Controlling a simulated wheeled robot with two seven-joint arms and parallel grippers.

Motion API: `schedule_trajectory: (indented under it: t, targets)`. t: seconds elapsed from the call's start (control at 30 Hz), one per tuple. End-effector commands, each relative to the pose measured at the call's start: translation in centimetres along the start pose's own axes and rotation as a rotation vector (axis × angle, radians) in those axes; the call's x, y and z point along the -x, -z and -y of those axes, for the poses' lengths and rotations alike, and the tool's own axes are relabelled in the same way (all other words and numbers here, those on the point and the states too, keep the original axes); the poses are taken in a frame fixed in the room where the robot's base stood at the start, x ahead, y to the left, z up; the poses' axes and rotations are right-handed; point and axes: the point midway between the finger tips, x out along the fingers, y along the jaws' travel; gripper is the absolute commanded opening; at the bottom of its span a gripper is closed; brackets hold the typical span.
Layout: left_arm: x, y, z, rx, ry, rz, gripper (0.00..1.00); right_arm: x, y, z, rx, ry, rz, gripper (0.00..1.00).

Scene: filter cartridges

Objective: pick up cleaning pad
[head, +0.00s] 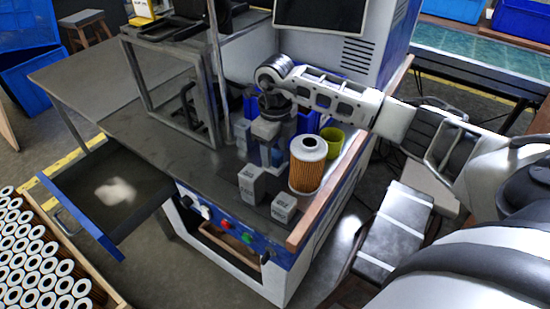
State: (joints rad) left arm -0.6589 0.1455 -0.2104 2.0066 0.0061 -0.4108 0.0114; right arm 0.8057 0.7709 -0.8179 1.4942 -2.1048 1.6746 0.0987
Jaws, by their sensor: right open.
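A pale, crumpled-looking patch (116,191), which may be the cleaning pad, lies on the floor of the open blue-fronted drawer (148,207) at the left. I cannot tell its exact shape. My right gripper (266,158) points down over the workbench, left of the filter cartridge and behind the small grey boxes. It is open, and I see nothing held in it. It is well to the right of the drawer and apart from the pale patch. My left gripper does not show.
A filter cartridge (307,168), a yellow-green cup (333,139) and small grey boxes (251,184) crowd the bench's right corner. A metal frame (143,95) stands farther back. A crate of several cartridges (40,262) is lower left. The bench's left part (165,145) is clear.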

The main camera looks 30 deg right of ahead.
Motion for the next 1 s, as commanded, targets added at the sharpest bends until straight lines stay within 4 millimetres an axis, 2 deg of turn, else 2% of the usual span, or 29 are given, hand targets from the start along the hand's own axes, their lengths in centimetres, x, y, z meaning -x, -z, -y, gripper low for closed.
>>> schedule_trajectory:
  t: [0.13,0.37,0.4,0.57,0.87,1.0]
  targets:
    - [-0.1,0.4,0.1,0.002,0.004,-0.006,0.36,-1.6,0.1,0.0,0.001,-0.001,-0.001,0.53]
    - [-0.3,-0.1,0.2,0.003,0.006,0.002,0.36,-1.9,0.0,0.0,0.001,0.001,0.002,0.53]
    - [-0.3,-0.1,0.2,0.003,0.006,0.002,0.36,-1.9,0.0,0.0,0.001,0.001,0.002,0.50]
    - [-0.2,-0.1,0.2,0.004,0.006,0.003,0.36,-1.9,0.0,0.0,0.001,0.001,0.002,0.05]
    - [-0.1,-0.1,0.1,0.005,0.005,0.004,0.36,-1.8,0.0,0.0,0.001,0.001,0.002,0.04]
    - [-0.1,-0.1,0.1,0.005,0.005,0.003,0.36,-1.1,0.0,0.0,0.001,0.001,0.003,0.04]
